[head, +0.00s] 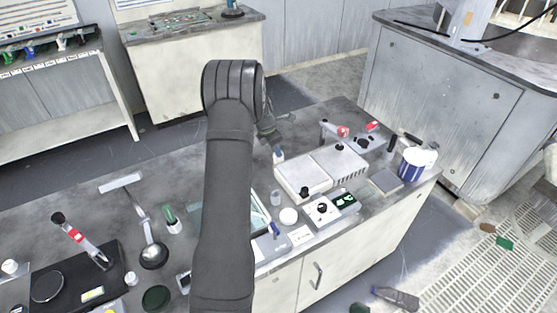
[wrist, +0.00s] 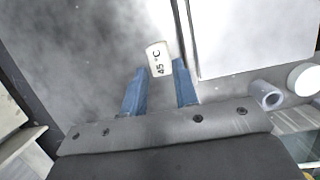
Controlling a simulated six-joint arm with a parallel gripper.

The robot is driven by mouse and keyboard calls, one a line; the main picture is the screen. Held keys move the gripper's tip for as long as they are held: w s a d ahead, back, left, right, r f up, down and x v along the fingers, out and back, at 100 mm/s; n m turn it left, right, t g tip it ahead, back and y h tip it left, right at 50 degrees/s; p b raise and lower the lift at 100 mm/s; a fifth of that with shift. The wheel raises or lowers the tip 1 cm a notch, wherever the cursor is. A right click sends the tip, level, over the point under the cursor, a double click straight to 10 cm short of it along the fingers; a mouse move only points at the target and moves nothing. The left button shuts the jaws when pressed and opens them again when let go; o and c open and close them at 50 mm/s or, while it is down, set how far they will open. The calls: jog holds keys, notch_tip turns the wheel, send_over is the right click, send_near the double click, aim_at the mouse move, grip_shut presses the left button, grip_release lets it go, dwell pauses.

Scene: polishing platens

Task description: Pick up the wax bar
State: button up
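A small white block marked "45 °C" (wrist: 158,58) lies on the grey bench top in the wrist view; it is the only bar-like piece near my gripper, but I cannot tell its material. My gripper (wrist: 161,74) is open, with one blue finger on each side of the block's near end. I cannot tell whether either finger touches it. In the head view my gripper (head: 275,142) is low over the bench behind my arm, and a small white and blue patch shows under it, too small to separate.
A white flat-topped unit (wrist: 250,35) stands close to the right of the block; it also shows in the head view (head: 305,175). A hollow grey cylinder (wrist: 266,95) and a white round piece (wrist: 306,79) are nearer right. Bench left of the block (wrist: 75,50) is clear.

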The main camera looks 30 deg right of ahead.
jog(key=shift+x, duration=3)
jog(key=shift+d, duration=0.1)
jog(key=shift+c, duration=0.5)
jog(key=shift+r, duration=0.1)
grip_shut()
